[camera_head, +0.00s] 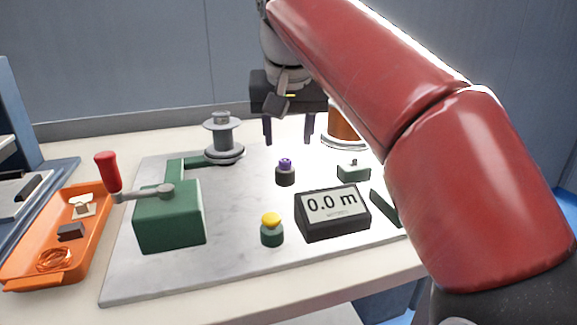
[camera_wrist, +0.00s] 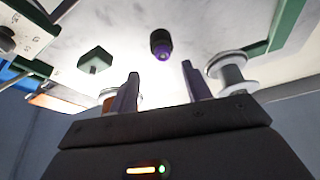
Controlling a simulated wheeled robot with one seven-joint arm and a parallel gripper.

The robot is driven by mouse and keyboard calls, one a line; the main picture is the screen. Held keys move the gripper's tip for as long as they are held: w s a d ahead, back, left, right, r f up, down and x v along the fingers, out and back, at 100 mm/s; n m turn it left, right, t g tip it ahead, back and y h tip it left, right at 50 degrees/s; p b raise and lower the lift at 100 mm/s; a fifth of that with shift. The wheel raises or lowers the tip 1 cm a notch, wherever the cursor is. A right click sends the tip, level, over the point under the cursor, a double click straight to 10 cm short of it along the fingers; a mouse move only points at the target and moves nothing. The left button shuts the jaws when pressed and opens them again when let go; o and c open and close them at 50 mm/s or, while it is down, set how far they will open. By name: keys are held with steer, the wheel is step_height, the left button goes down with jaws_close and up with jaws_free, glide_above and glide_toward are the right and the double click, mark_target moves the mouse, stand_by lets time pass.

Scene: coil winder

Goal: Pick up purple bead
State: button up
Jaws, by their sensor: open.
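The purple bead (camera_head: 285,164) sits on top of a short dark post (camera_head: 285,178) near the middle of the metal plate. In the wrist view the purple bead (camera_wrist: 162,55) shows on the end of its dark post, beyond and between the two fingers. My gripper (camera_head: 288,138) hangs behind and above the bead in the head view, fingers pointing down. It is open and empty, and it also shows in the wrist view (camera_wrist: 158,82). A gap shows between the fingertips and the bead in the wrist view.
A yellow knob (camera_head: 271,219) on a green base and a "0.0 m" display (camera_head: 333,212) stand in front. A green crank winder (camera_head: 168,222) and a grey spool (camera_head: 222,136) are left. A copper-coloured spool (camera_head: 341,128) stands behind right. An orange tray (camera_head: 88,215) lies far left.

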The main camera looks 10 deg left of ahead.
mark_target(285, 160)
steer(key=x, duration=0.3)
steer(key=b+x, duration=0.1)
steer(key=x, duration=0.2)
steer(key=shift+a+r+b, duration=0.1)
steer(key=shift+a+b, duration=0.15)
steer(key=shift+b, duration=0.05)
steer(key=shift+r, duration=0.1)
steer(key=c, duration=1)
